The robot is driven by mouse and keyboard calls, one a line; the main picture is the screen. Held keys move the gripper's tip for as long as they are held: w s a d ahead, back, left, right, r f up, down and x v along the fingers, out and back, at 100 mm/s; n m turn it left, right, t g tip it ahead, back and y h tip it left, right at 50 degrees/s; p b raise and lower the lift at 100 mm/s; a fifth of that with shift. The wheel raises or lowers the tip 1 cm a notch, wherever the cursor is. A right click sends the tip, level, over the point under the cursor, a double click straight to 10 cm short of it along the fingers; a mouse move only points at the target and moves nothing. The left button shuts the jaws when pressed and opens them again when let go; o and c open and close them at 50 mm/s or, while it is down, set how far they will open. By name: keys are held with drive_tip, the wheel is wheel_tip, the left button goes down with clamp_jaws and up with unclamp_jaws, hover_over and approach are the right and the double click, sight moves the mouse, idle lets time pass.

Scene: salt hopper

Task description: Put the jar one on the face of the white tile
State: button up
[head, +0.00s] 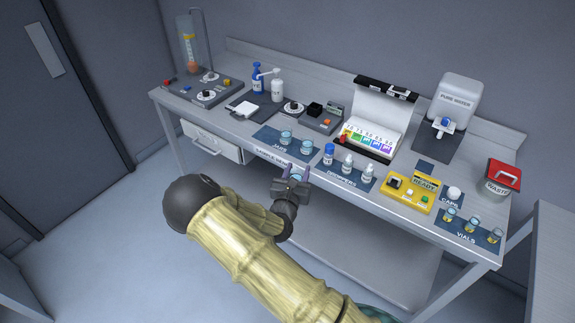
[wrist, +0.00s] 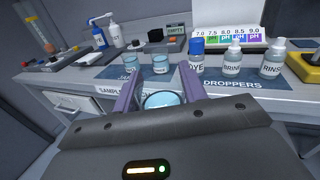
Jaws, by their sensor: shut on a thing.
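My gripper (head: 296,173) is shut on a clear jar (wrist: 162,100) with pale blue liquid. It holds the jar in front of the bench's front edge; in the wrist view the jar sits between the purple fingers (wrist: 159,88), its lower part hidden by the gripper body. Which label this jar bears cannot be read. Two similar jars stand on the blue JARS mat, a left one (head: 285,138) and a right one (head: 306,146). The white tile (head: 246,109) lies on a dark plate at the left middle of the bench, with nothing seen on its face.
Dye (head: 328,154), brine and rinse bottles stand right of the JARS mat. A blue bottle (head: 258,78) and a white pump bottle (head: 277,91) stand behind the tile. A dial device (head: 206,92) is left of it, and a black-topped device (head: 318,118) right.

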drive_tip(key=s+d+f+n+t+y, duration=0.1)
drive_tip(key=s+d+f+n+y, duration=0.2)
drive_tip(key=s+d+f+y, duration=0.2)
drive_tip(key=s+d+f, duration=0.2)
drive_tip(key=d+f, duration=0.1)
drive_tip(key=f, duration=0.1)
drive_tip(key=shift+d+n+y, duration=0.3)
drive_tip(key=shift+n+y, duration=0.1)
drive_tip(key=shift+s+f, duration=0.1)
drive_tip(key=shift+s, duration=0.05)
